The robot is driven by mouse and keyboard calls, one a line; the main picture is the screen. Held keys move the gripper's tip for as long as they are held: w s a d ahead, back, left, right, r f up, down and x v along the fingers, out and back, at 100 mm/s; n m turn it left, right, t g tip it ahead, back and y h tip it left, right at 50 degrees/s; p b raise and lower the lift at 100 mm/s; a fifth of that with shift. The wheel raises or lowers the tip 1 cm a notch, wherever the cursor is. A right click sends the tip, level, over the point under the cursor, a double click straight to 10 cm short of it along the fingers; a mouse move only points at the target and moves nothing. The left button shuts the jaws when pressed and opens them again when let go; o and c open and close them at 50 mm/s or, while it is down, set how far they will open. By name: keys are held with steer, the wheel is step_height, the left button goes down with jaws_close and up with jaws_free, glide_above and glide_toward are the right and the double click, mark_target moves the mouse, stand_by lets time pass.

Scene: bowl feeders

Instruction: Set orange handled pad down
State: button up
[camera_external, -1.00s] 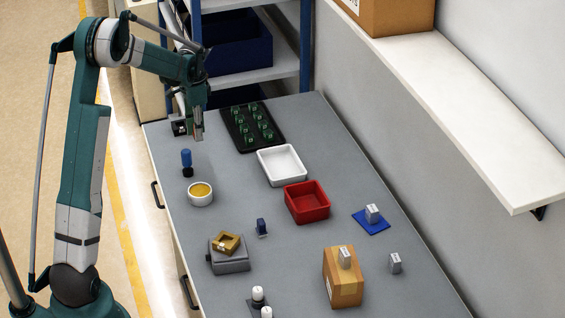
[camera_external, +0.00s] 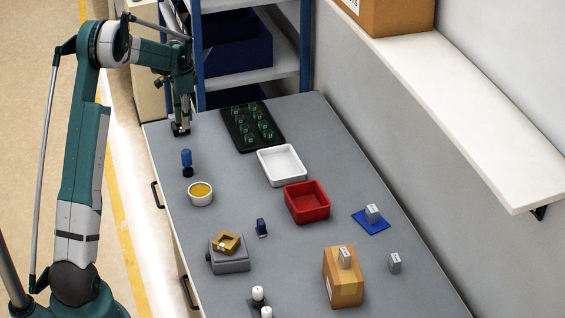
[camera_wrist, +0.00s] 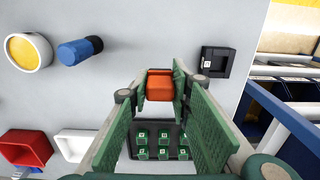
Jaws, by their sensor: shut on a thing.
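The orange handled pad (camera_wrist: 160,86) shows in the wrist view as an orange block between the green fingers of my gripper (camera_wrist: 157,92). My gripper is shut on it. How far its underside is from the table cannot be told. In the external view my gripper (camera_external: 181,122) points down over the far left corner of the table, and I cannot make out the orange pad there. A black square holder (camera_wrist: 217,62) lies on the table just right of the gripper in the wrist view.
A blue handled piece (camera_external: 187,162) with a black base stands nearby, beside a white bowl (camera_external: 200,198) with yellow contents. A black tray (camera_external: 250,147) of green parts, a white tray (camera_external: 262,160) and a red bin (camera_external: 306,214) lie right. Shelving (camera_external: 255,75) stands behind.

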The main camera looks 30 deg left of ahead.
steer(key=shift+f, duration=3.05)
steer(key=shift+f+b, duration=0.3)
steer(key=shift+f, duration=1.55)
steer(key=shift+f, duration=0.25)
steer(key=o, duration=0.9)
steer(key=shift+r, duration=0.1)
steer(key=shift+r, duration=0.1)
step_height(320, 180, up, 12)
steer(key=shift+r+p, duration=0.1)
steer(key=shift+p, duration=0.25)
